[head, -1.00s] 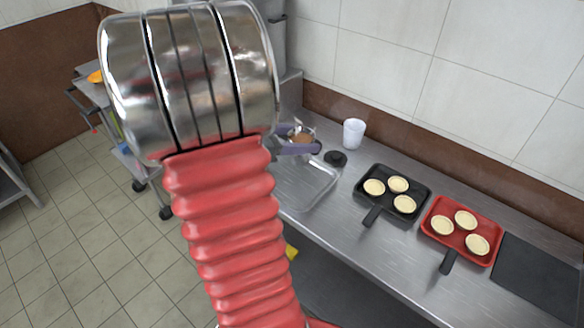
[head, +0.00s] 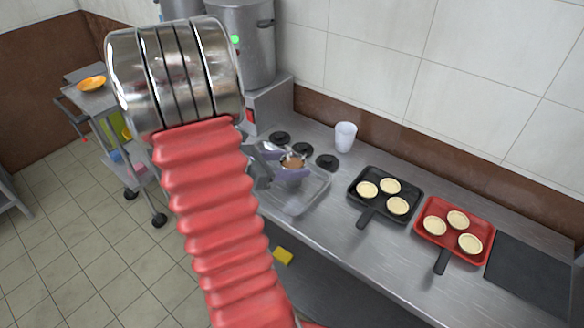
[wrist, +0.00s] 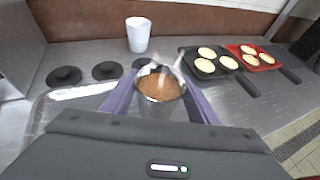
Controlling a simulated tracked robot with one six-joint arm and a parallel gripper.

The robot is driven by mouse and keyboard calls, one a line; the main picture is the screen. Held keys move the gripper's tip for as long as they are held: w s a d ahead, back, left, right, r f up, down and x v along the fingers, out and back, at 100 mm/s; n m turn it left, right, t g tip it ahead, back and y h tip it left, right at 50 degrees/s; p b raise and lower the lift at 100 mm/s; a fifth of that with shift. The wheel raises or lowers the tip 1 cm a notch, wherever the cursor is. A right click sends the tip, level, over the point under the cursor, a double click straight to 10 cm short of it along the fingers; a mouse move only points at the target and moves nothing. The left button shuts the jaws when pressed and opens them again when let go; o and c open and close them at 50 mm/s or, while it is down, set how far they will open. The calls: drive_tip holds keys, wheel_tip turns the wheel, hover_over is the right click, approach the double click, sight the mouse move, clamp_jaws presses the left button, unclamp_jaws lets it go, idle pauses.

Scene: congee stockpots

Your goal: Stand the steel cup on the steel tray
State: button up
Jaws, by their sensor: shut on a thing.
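The steel cup (head: 292,161) is round, with brown contents, and appears upright. In the wrist view the cup (wrist: 160,86) sits between the two purple fingers of my gripper (wrist: 160,100). My gripper (head: 291,170) is shut on it in the head view too. The steel tray (head: 300,209) is a shallow clear-looking rectangle on the counter, and the cup is over it. My gripper and arm hide part of the tray. The tray's rim (wrist: 37,110) also shows at the left in the wrist view. I cannot tell whether the cup's base touches the tray.
Several black knobbed discs (head: 327,161) lie behind the tray. A white cup (head: 345,137) stands near the wall. A black pan (head: 387,208) and a red pan (head: 452,249) with pale rounds are to the right. A large stockpot (head: 243,45) stands at the back left.

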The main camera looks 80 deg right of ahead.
drive_tip(key=shift+f, duration=0.65)
drive_tip(key=o, duration=1.2)
drive_tip(key=shift+f, duration=0.1)
drive_tip(key=shift+w+a+r, duration=0.1)
drive_tip(key=shift+a+r, duration=0.05)
drive_tip(key=shift+r, duration=0.05)
drive_tip(key=v, duration=1.1)
drive_tip(key=shift+w+a, duration=0.15)
drive_tip(key=shift+a, duration=0.05)
drive_tip(key=shift+r, duration=0.15)
